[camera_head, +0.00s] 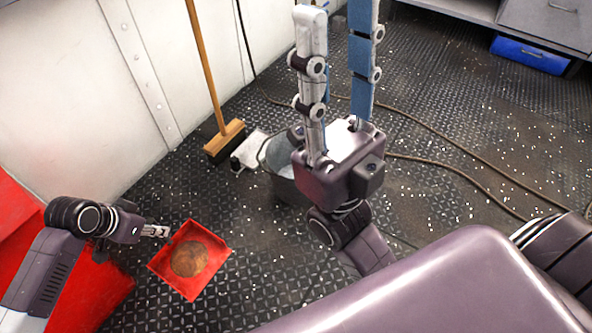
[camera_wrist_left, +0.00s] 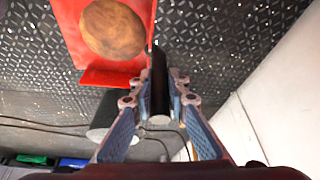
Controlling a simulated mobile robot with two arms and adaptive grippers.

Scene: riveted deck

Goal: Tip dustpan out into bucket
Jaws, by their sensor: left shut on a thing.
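My left gripper (camera_head: 156,231) comes in from the left in the head view. It is shut on the dark handle (camera_wrist_left: 159,88) of the red dustpan (camera_head: 179,289). The dustpan seems to be held above the deck, and a brown round thing (camera_head: 189,259) lies in it. Both also show in the left wrist view, the pan (camera_wrist_left: 72,22) and the brown thing (camera_wrist_left: 113,28). A grey bucket (camera_head: 284,188) stands right of the dustpan, mostly hidden behind my right gripper (camera_head: 338,12). My right gripper is open, its two fingers apart, with nothing seen between them.
A broom (camera_head: 224,139) leans at the pale wall (camera_head: 85,70), beside a small white thing (camera_head: 250,150). A red box (camera_head: 100,300) stands at left. Brown cables (camera_head: 440,165) cross the speckled deck at right. A blue case (camera_head: 530,54) lies under the bench.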

